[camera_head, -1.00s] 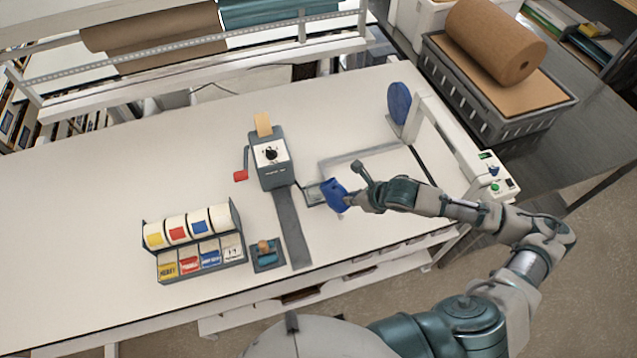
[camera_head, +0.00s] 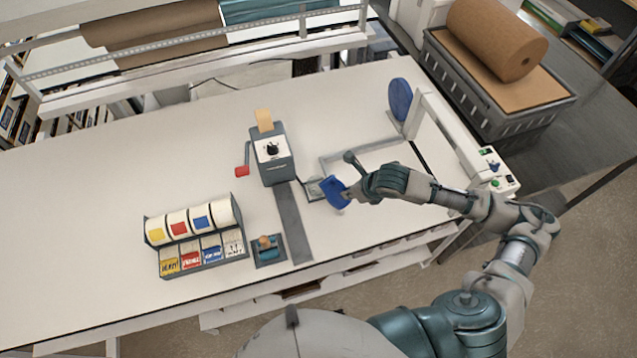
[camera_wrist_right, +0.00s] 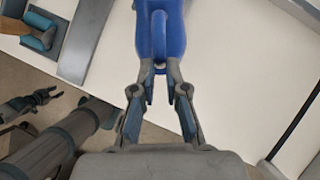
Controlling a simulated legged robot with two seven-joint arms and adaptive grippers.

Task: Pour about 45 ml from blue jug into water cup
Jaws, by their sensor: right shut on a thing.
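The blue jug (camera_head: 335,193) is over the table's middle right, tilted in the head view. My right gripper (camera_head: 353,190) is shut on its handle. In the wrist view, the fingers of that gripper (camera_wrist_right: 153,88) close at the lower end of the handle, and the jug (camera_wrist_right: 174,28) fills the top middle. A small grey tray (camera_head: 313,189) lies just left of the jug and partly behind it. I cannot make out the water cup; the jug may hide it. What seems to be my left gripper (camera_wrist_right: 40,100) shows small in the wrist view, away from the table; its opening is unclear.
A grey machine with a red crank knob (camera_head: 272,155) stands left of the jug. A white sealer bar (camera_head: 450,135) and a blue disc (camera_head: 400,98) stand at right. The table's left is clear.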

